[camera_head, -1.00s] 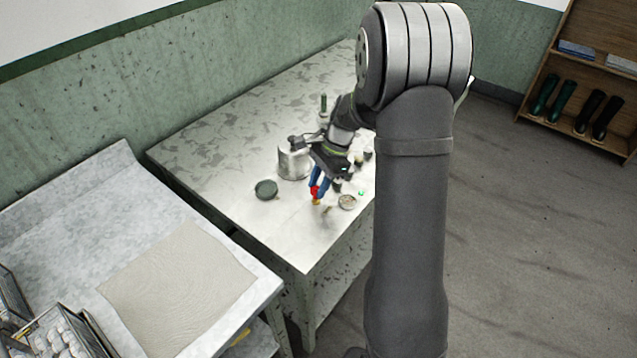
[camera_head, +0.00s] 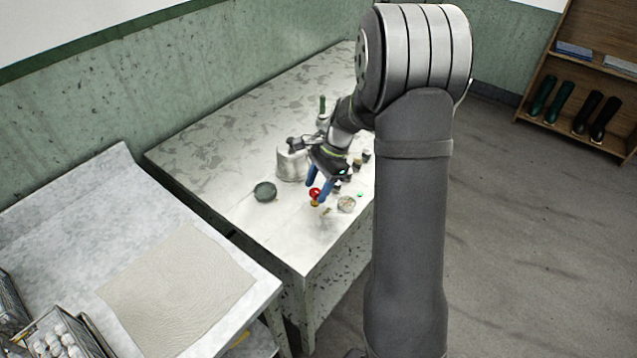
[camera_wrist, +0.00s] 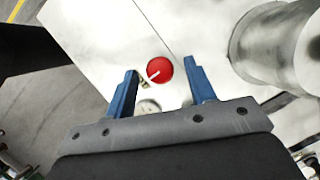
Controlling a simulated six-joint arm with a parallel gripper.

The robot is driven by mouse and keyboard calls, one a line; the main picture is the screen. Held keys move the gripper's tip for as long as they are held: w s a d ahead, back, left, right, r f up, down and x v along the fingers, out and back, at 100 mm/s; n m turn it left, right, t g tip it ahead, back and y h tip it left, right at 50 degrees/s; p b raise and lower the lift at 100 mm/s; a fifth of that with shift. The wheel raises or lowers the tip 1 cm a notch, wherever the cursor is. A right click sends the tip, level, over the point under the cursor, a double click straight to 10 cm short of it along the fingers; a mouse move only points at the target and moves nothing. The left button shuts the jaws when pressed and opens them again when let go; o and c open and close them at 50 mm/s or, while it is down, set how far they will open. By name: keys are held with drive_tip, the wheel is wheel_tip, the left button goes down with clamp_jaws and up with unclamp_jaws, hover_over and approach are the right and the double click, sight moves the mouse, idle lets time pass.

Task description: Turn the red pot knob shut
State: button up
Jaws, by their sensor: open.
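The red pot knob (camera_head: 314,191) stands on the pale table near its front corner, with a brass-coloured part below it. In the wrist view the red knob (camera_wrist: 160,70) is a round disc with a white pointer line running diagonally from its middle to the lower left. My gripper (camera_head: 318,190) has blue fingers, spread apart. In the wrist view my gripper (camera_wrist: 163,82) shows one finger to each side of the knob, with a gap on both sides. The fingers look apart from the knob; their height relative to it is hard to tell.
A silver metal pot (camera_head: 291,165) stands close behind the gripper. A dark green round dish (camera_head: 265,191) lies to the left. A small round gauge-like disc (camera_head: 346,204) and several small dark items sit to the right. The table (camera_head: 215,160) is clear at the back left.

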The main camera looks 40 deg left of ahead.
drive_tip(key=v, duration=1.7)
drive_tip(key=shift+r, duration=0.2)
drive_tip(key=x, duration=1.7)
drive_tip(key=shift+f, duration=0.25)
drive_tip(key=shift+r, duration=0.15)
